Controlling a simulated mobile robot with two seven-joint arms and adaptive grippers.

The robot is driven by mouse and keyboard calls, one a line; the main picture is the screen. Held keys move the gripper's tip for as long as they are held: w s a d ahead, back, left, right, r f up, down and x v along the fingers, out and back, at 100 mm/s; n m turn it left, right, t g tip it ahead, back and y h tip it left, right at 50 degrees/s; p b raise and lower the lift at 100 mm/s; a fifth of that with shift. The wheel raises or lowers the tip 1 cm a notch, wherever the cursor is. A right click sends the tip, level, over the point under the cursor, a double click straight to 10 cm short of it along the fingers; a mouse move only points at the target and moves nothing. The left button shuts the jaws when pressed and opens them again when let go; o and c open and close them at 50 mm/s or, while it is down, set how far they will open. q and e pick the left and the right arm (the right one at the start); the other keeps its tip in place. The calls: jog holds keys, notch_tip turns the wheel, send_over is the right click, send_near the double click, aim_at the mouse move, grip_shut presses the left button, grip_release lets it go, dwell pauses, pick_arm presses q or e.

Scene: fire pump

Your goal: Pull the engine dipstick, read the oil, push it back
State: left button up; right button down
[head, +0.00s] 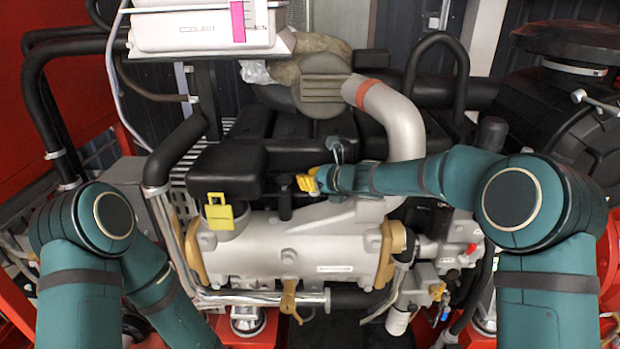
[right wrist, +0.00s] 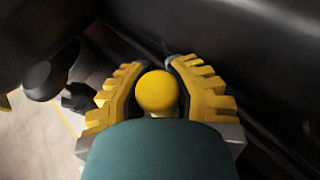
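In the right wrist view a round yellow knob (right wrist: 157,93), which looks like the dipstick's handle, sits between the two yellow fingers of my right gripper (right wrist: 161,64). The rod is not visible. In the head view my right gripper (head: 308,182) reaches in from the right, level, above the silver engine part (head: 290,252) and beside the black cover (head: 228,170); it hides the knob there. My left arm hangs low at left, its gripper out of view.
A black capped post (head: 285,190) stands just left of my right gripper. A yellow tag (head: 220,211) hangs farther left. A silver pipe (head: 392,115) curves behind my right forearm. A white coolant tank (head: 205,28) is at upper left.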

jog(key=shift+w+f, duration=0.1)
jog(key=shift+w, duration=0.05)
dwell(0.3)
notch_tip(320, 180, up, 9)
jog(key=p, duration=0.6)
jog(key=shift+p, duration=0.3)
jog(key=shift+w, duration=0.1)
